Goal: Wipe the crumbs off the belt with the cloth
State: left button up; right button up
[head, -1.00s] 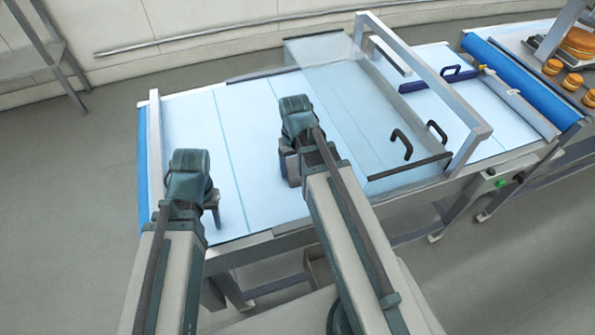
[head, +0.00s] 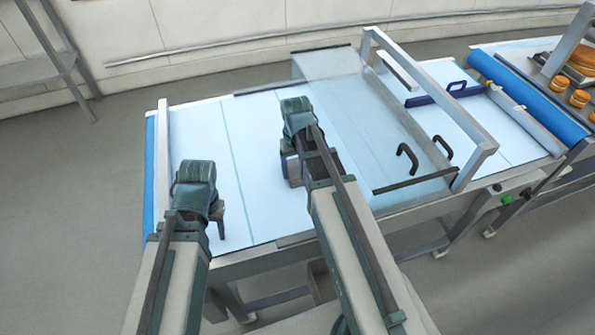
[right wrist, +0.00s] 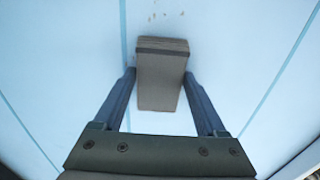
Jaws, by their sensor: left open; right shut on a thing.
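The belt (head: 262,125) is pale blue with thin cross lines. In the right wrist view the cloth (right wrist: 160,85) is a grey folded pad with a dark band, and my right gripper (right wrist: 160,82) is shut on it, just over or on the belt; contact is unclear. A few tan crumbs (right wrist: 167,14) lie on the belt beyond the cloth's far end. In the head view my right gripper (head: 290,172) is over the middle of the open belt, and the cloth is hard to make out there. My left gripper (head: 219,222) is open and empty near the belt's front left.
A clear cover (head: 375,115) with black handles (head: 406,158) and a metal frame (head: 425,75) stand over the belt to the right. A dark blue bar tool (head: 436,97) lies beyond it. Filled rounds (head: 577,98) sit at the far right. The belt's left part is clear.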

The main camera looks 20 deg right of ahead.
aim_at(292, 160)
jog(key=shift+w, duration=0.25)
jog(key=shift+w+d, duration=0.1)
jog(key=shift+w, duration=1.65)
jog(key=shift+w, duration=0.1)
jog(key=shift+w+d, duration=0.1)
jog(key=shift+w, duration=1.45)
jog(key=shift+d, duration=1.25)
jog(key=shift+s+a+f, duration=0.15)
jog(key=shift+s, duration=1.8)
jog(key=shift+s, duration=0.1)
